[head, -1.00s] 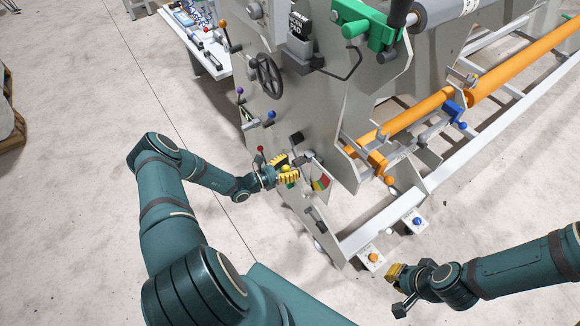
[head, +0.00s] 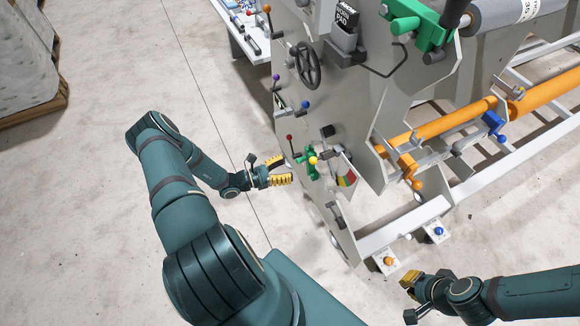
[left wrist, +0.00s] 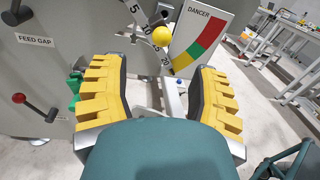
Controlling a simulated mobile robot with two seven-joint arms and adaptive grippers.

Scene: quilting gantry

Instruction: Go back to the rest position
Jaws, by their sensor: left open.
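My left gripper (head: 288,170) is open and empty, just left of the machine's side panel (head: 300,115). In the left wrist view its yellow fingers (left wrist: 160,75) stand wide apart with nothing between them. Beyond them is a lever's yellow ball knob (left wrist: 161,36), beside a dial marked DANCER (left wrist: 203,36). In the head view the knob (head: 313,160) sits by a green part, with a visible gap to the fingers. My right gripper (head: 410,284) is low at the right, near the foot pedals; its finger opening is too small to tell.
A red-knobbed lever (left wrist: 19,98) is near the FEED GAP label (left wrist: 35,40). A handwheel (head: 307,65) is higher on the panel. Pedals with orange (head: 388,261) and blue (head: 438,231) buttons lie near my right gripper. Floor left of the machine is clear; a loaded pallet (head: 40,108) is far left.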

